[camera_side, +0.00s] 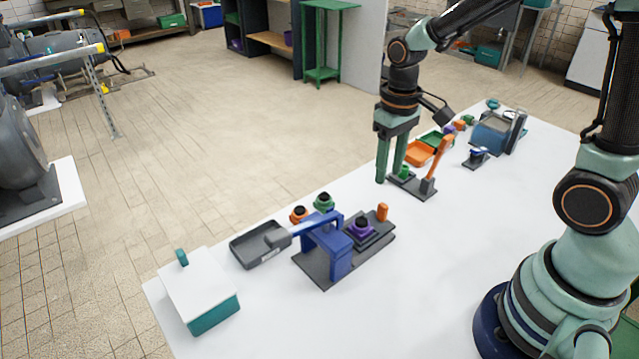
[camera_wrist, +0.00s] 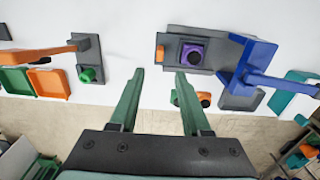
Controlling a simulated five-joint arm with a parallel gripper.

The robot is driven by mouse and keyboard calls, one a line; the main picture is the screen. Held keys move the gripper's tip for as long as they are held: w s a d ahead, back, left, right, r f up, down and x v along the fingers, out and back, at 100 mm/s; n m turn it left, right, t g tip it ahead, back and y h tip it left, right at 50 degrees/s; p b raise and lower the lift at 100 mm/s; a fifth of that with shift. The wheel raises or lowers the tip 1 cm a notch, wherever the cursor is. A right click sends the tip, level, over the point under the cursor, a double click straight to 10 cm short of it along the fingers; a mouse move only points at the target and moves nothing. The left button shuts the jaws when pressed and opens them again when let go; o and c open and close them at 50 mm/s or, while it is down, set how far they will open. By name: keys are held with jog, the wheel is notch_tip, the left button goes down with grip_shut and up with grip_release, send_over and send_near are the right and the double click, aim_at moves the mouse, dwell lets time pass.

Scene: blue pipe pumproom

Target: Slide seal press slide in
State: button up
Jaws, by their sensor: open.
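The seal press has a blue frame (camera_side: 330,256) on a dark grey base, with a blue lever ending in a grey handle that points left. The slide (camera_side: 365,237) is a dark plate carrying a purple part with a black knob (camera_side: 361,225). It lies on the base outside the blue frame, between it and an orange peg (camera_side: 382,212). In the wrist view the purple part (camera_wrist: 192,53) is beside the blue frame (camera_wrist: 250,60), apart from it. My gripper (camera_side: 389,177) is open and empty, above the table and beyond the press. Its fingers (camera_wrist: 159,72) point toward the orange peg's side.
An orange lever on a grey base (camera_side: 412,187) with a green button stands near my fingers. Orange and green knobbed parts (camera_side: 323,202) and a dark tray (camera_side: 258,250) lie beside the press. A white-lidded teal box (camera_side: 200,285) is at the near left. The table's front is clear.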

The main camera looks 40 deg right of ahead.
aim_at(384, 205)
notch_tip(384, 205, down, 10)
jog(key=shift+f, duration=0.1)
dwell(0.4)
grip_shut()
dwell(1.3)
